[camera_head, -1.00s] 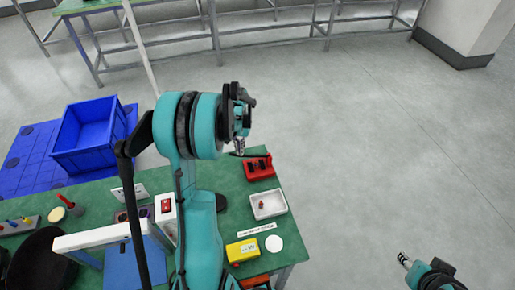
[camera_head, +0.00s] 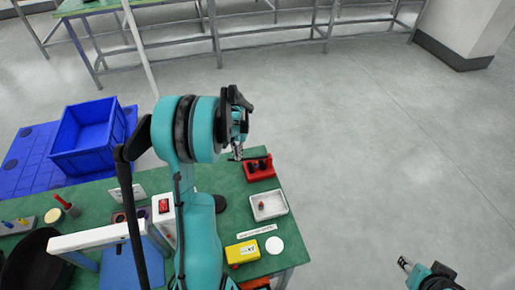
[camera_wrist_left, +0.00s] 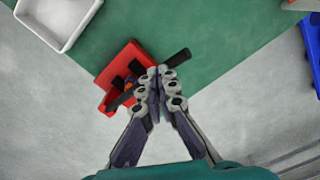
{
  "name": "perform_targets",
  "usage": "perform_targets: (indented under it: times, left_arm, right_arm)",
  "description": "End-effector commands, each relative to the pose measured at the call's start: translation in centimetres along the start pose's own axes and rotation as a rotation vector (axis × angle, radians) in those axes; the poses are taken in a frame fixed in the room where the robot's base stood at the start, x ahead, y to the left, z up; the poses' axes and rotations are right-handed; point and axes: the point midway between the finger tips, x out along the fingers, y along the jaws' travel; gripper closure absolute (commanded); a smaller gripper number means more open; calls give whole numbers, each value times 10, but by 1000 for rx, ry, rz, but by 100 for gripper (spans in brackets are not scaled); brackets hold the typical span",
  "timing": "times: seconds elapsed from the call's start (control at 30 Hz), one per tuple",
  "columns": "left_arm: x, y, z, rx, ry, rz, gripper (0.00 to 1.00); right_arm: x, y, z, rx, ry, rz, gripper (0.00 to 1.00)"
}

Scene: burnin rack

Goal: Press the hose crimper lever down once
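The hose crimper is a red block with black parts (camera_head: 260,170) near the right edge of the green table. It also shows in the left wrist view (camera_wrist_left: 116,72). Its black lever (camera_wrist_left: 178,58) sticks out past the fingertips in the wrist view. My left gripper (camera_head: 238,152) is just beside and above the crimper. In the wrist view its fingertips (camera_wrist_left: 157,80) are together over the lever and hide part of it; whether they touch it I cannot tell. My right gripper (camera_head: 404,263) is far from the table, at the lower right.
A white tray (camera_head: 284,203) with a small red item stands next to the crimper. A yellow box (camera_head: 242,252) and a white disc (camera_head: 274,245) are nearer. A blue crate (camera_head: 85,150) stands at the left. Open floor lies right of the table.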

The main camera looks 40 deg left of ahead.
Motion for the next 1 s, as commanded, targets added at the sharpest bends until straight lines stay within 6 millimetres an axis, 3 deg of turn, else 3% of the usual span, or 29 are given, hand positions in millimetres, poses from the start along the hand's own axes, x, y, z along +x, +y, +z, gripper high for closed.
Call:
perform_targets:
  times: [0.47,1.0]
  left_arm:
    - [12,-2,1,-1,0,-1,100]
    - [-30,-2,1,-1,0,-1,100]
  right_arm:
    - [8,0,6,0,0,0,60]
    - [-16,0,-12,0,0,0,60]
